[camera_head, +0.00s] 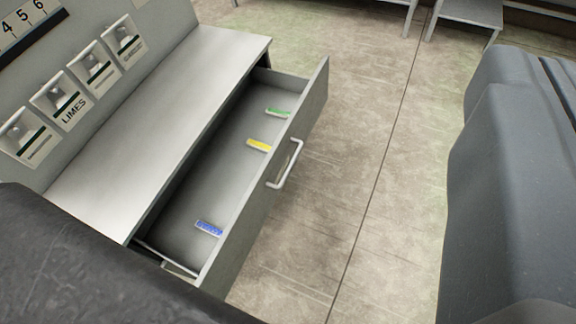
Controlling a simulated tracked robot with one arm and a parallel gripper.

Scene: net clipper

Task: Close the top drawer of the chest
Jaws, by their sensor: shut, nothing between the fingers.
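The chest (160,125) is a grey metal cabinet at the left, with a flat, bare top. Its top drawer (192,203) is pulled well out toward the right. The drawer's light U-shaped handle (285,165) is on the middle of its front. Inside lie a green piece (278,112), a yellow piece (259,145) and a blue piece (209,228), spread along the drawer. My gripper's fingertips do not show. Dark parts that look like my own body fill the lower left and the right edge; the lower left one hides the chest's near end.
Labelled holders, one reading "LIMES" (74,110), and a number strip (27,25) are on the panel behind the chest. Grey benches (465,12) stand at the back. The floor (365,130) in front of the drawer is clear.

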